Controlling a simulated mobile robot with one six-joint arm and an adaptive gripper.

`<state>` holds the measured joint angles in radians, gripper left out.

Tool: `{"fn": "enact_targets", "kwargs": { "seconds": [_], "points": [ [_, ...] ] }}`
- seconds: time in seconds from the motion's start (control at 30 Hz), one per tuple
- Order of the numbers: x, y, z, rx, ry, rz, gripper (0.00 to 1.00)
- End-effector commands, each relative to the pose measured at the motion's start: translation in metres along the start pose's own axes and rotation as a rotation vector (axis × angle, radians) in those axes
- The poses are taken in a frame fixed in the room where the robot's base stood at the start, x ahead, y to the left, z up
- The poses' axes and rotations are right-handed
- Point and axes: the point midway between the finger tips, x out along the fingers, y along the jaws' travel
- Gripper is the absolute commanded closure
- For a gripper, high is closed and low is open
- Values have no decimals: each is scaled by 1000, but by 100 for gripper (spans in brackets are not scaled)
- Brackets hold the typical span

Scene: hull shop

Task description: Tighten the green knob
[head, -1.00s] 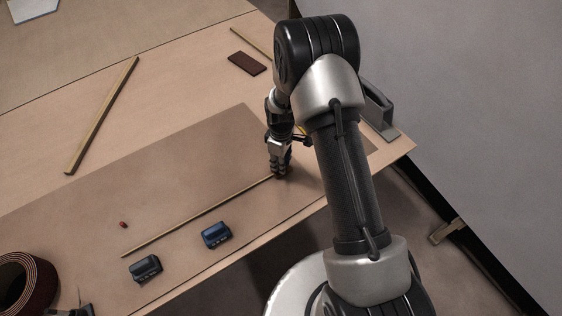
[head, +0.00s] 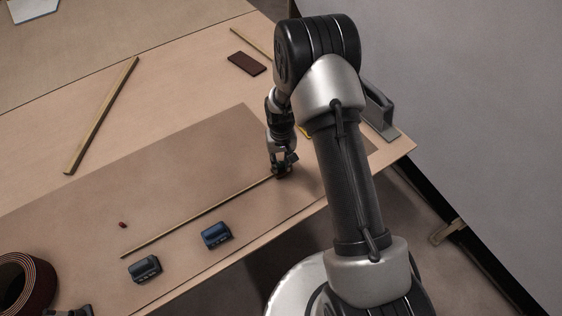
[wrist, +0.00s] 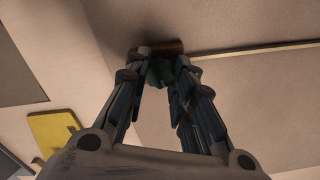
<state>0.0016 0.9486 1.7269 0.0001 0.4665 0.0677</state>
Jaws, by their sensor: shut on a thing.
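The green knob (wrist: 159,73) shows in the wrist view between the fingertips, dark and partly covered by them. A brown rounded piece (wrist: 162,47) lies just beyond it. My gripper (wrist: 162,68) is shut on the green knob, one finger on each side. In the head view my gripper (head: 281,172) points down at the worktable, at the right end of a long thin strip (head: 200,217). The knob cannot be made out in the head view.
A blue device (head: 216,235) and a dark grey device (head: 145,268) sit near the table's front edge. A small red piece (head: 123,225), a wooden bar (head: 103,115) and a dark brown block (head: 247,63) lie apart. A yellow piece (wrist: 53,131) lies near my gripper.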

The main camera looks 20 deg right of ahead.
Motion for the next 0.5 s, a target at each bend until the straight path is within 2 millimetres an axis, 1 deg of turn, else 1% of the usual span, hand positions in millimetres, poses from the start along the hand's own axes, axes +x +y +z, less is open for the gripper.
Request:
{"fn": "enact_targets", "kwargs": {
  "seconds": [0.2,0.5],
  "points": [
    [0,0,-1,206,3,-1,100],
    [0,0,-1,456,3,-1,100]
  ]
}}
